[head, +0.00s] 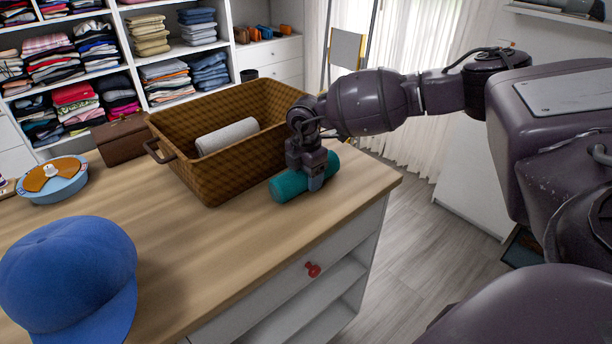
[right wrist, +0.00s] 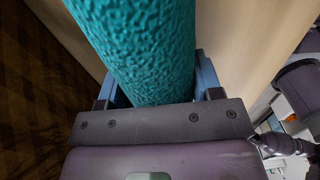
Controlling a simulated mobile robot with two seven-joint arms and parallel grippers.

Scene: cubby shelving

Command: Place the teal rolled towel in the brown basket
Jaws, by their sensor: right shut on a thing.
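The teal rolled towel (head: 288,187) is at the right side of the wooden counter, just in front of the brown basket. My right gripper (head: 318,182) is over the towel and shut on it, with its fingers on both sides. In the right wrist view the towel (right wrist: 140,45) fills the space between the fingers (right wrist: 155,90). I cannot tell whether the towel touches the counter. The brown woven basket (head: 205,183) stands on the counter and holds a light grey rolled towel (head: 227,136). My left gripper is not in view.
A blue cap (head: 70,275) lies at the front left of the counter. A round blue dish (head: 53,182) and a dark brown box (head: 122,138) are at the left. The counter's right edge is near the teal towel. Bare wood (head: 190,240) lies in front of the basket.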

